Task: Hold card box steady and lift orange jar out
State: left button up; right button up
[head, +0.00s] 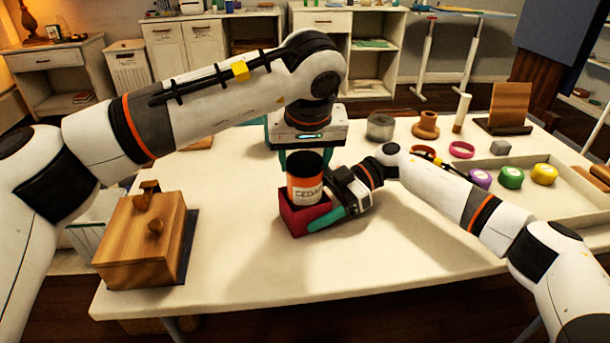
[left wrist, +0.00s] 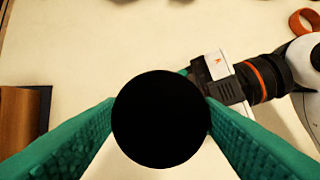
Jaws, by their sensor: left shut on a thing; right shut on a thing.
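The orange jar (head: 305,191) has a black lid and a label reading CEDAR. It stands upright in the open top of the small red card box (head: 300,219), its lower end hidden by the box walls. My left gripper (head: 306,165) points down from above, shut on the jar. In the left wrist view the black lid (left wrist: 161,119) fills the space between the teal fingers (left wrist: 160,130). My right gripper (head: 322,213) comes from the right and is shut on the card box, one teal finger along its front right side. The box sits on the white table.
A wooden box (head: 142,240) with a knob stands at the left. A pale tray (head: 560,209) with purple, green and yellow rolls is at the right. A glass jar (head: 380,126) and a wooden vase (head: 426,126) stand behind. The front middle of the table is clear.

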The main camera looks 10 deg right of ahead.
pick_arm(q)
notch_tip(320, 180, up, 6)
pick_arm(e)
jog(key=o, duration=0.8)
jog(key=shift+o, duration=0.2)
